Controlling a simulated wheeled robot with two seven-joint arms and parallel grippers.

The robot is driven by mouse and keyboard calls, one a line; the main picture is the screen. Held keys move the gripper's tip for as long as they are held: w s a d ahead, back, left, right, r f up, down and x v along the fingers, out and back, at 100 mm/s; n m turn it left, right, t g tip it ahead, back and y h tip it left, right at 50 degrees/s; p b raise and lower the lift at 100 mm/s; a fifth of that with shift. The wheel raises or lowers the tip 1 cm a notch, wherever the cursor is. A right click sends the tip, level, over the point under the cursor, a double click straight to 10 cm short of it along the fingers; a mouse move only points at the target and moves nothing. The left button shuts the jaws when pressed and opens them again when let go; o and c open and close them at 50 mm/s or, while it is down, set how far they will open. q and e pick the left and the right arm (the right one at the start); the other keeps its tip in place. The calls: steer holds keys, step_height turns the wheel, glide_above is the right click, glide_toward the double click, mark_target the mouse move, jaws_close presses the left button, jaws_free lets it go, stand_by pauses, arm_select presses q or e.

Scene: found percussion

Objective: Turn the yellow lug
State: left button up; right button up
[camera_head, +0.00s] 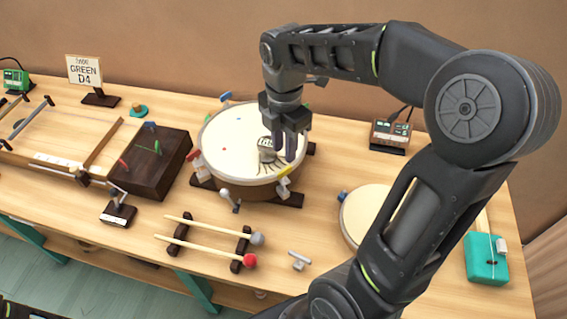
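A round drum (225,150) with a cream head stands in the middle of the table, with coloured lugs around its rim. The yellow lug (284,187) is at the drum's front right edge. My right gripper (285,157) points down over the drum head, just behind the yellow lug and apart from it as far as I can see. Its two fingers look parted, with nothing seen between them. My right arm hides part of the table on the right. My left gripper is not in view.
Two mallets (205,230) lie on a dark rack in front of the drum, beside a small metal T-shaped key (299,260). A second drum (365,213) is partly behind my arm. A sign (85,70) reading "GREEN D4" stands back left. A dark wooden box (155,170) is left of the drum.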

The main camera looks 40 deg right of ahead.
mark_target(284, 170)
step_height(284, 170, down, 7)
steer(key=shift+s+r, duration=0.1)
steer(key=shift+c, duration=0.3)
jaws_close()
stand_by(0.5)
